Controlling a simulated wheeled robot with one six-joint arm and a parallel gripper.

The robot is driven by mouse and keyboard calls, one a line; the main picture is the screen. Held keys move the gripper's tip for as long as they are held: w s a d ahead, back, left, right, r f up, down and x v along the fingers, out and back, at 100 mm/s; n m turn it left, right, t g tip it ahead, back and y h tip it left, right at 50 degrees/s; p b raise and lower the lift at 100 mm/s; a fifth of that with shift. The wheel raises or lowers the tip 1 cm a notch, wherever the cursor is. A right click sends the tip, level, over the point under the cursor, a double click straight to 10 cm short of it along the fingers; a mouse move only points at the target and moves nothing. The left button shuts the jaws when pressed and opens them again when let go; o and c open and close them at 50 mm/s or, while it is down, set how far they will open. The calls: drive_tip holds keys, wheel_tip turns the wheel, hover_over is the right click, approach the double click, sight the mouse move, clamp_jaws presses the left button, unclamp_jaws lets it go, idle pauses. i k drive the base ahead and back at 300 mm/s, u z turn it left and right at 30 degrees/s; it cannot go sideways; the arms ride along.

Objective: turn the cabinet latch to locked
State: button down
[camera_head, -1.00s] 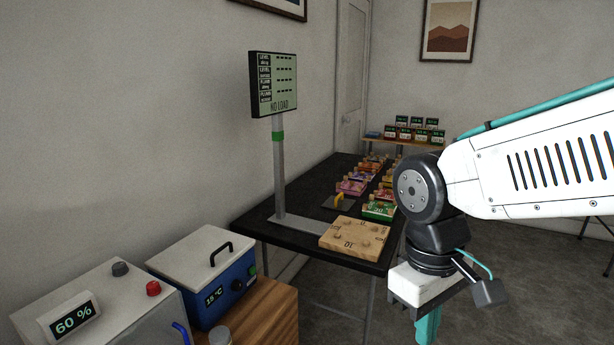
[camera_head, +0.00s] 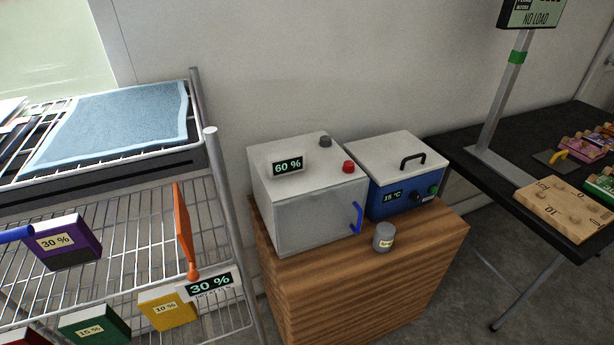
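A grey-white cabinet (camera_head: 305,210) with a 60 % display (camera_head: 288,166) stands on a wooden stand in the middle of the view. A blue handle (camera_head: 357,218) is on the right side of its front, and the front looks closed. A dark grey knob (camera_head: 325,141) and a red button (camera_head: 348,167) sit on its top. I cannot tell which of these parts is the latch, or how a latch is set. My gripper and arm are out of view.
A blue box (camera_head: 402,190) with a lid handle stands right of the cabinet. A small grey jar (camera_head: 384,236) is on the wooden stand (camera_head: 350,288). A wire rack (camera_head: 235,255) is at left, with an orange paddle (camera_head: 182,228). A black table (camera_head: 470,185) is at right.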

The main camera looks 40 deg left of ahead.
sight(348, 167)
drive_tip(key=u, duration=1.55)
drive_tip(key=k, duration=0.65)
drive_tip(key=z, duration=0.45)
drive_tip(key=i, duration=1.35)
drive_tip(key=u, duration=0.35)
